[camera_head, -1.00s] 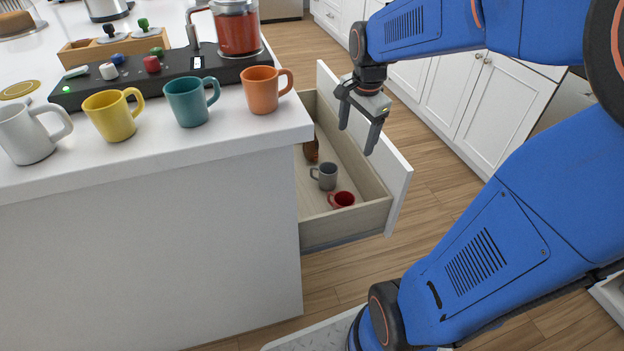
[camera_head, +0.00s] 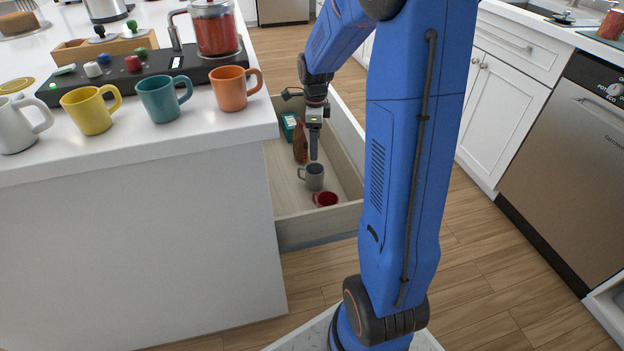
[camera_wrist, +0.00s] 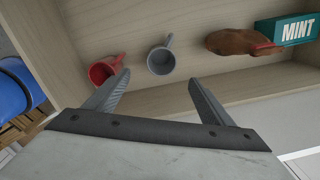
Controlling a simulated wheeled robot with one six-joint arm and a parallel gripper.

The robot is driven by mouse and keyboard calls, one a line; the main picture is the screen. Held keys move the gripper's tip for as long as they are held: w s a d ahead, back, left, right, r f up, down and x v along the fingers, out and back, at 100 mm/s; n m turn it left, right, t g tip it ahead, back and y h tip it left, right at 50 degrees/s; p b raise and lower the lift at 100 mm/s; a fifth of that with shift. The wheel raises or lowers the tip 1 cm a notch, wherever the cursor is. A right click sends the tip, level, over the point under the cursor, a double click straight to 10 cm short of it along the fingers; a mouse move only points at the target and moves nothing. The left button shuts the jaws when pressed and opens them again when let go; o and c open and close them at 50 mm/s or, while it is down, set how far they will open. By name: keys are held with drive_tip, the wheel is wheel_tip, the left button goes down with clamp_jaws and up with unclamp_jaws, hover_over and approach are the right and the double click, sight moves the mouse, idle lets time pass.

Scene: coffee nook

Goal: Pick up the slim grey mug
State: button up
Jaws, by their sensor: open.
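The slim grey mug (camera_head: 312,177) stands in the open drawer, its handle toward the left in the head view. In the wrist view the grey mug (camera_wrist: 161,61) shows from above, beyond the fingertips and between their lines, with its handle toward the top. My gripper (camera_head: 314,158) is over the drawer, just above and behind the mug in the head view. In the wrist view my gripper (camera_wrist: 158,82) has its two fingers spread wide with nothing between them. The mug appears apart from the fingers.
Yellow (camera_head: 91,111), teal (camera_head: 163,99) and orange (camera_head: 232,90) mugs stand on the counter (camera_head: 215,124).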

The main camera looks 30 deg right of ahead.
approach(314, 169)
drive_tip(key=s+a+f, duration=0.2)
drive_tip(key=s, duration=0.1)
drive_tip(key=shift+w+d+f, duration=0.1)
drive_tip(key=shift+w+f, duration=0.1)
drive_tip(key=shift+f, duration=1.15)
drive_tip(key=shift+w+d+f, duration=0.1)
drive_tip(key=shift+w+f, duration=0.05)
drive_tip(key=shift+f, duration=1.25)
drive_tip(key=shift+c, duration=0.6)
drive_tip(key=c, duration=1.2)
